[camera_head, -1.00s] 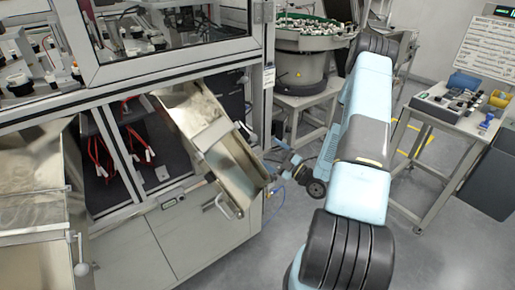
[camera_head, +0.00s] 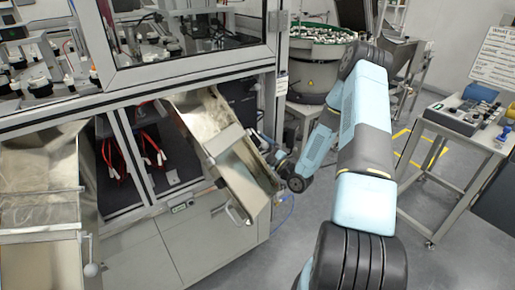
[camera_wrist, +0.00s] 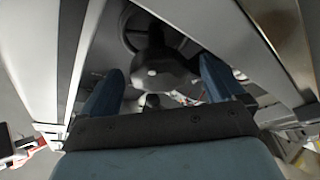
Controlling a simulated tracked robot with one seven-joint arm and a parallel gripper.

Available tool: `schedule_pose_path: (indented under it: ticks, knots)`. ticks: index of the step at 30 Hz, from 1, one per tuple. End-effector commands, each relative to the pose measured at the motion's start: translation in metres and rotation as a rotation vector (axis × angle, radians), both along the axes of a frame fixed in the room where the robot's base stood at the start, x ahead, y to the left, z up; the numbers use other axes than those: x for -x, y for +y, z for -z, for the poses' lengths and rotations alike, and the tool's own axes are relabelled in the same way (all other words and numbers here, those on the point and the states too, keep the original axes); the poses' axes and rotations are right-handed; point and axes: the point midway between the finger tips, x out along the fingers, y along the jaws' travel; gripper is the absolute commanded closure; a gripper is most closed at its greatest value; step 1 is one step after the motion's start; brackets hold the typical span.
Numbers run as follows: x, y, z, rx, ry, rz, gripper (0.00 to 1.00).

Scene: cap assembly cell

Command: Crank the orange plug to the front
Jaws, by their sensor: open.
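I cannot make out an orange plug in either view. In the wrist view, a dark grey knob-like part (camera_wrist: 158,68) sits on a round mount between the two blue fingers of my gripper (camera_wrist: 163,82). The fingers are apart, one on each side of it, and I cannot tell whether they touch it. In the head view, my arm reaches down to the right side of a tilted metal chute (camera_head: 238,165) on the machine. The gripper's fingertips are hidden or too small to tell there.
A second metal chute (camera_head: 40,210) stands at the left. Behind the arm is a round bowl feeder (camera_head: 318,72) full of small parts. A grey trolley (camera_head: 470,130) stands at the right.

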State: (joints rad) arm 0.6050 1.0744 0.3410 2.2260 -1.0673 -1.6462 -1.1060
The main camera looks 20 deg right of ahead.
Motion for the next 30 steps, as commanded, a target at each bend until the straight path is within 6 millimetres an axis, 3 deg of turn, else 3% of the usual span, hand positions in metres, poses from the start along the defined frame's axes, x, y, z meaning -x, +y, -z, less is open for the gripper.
schedule_pose_path:
  ticks: [12,30]
  knots:
    - [-0.0065,0.004,-0.0027,0.0,-0.001,0.001,0.04]
    - [-0.0062,0.0043,-0.0025,0.0,0.0,0.0,0.61]
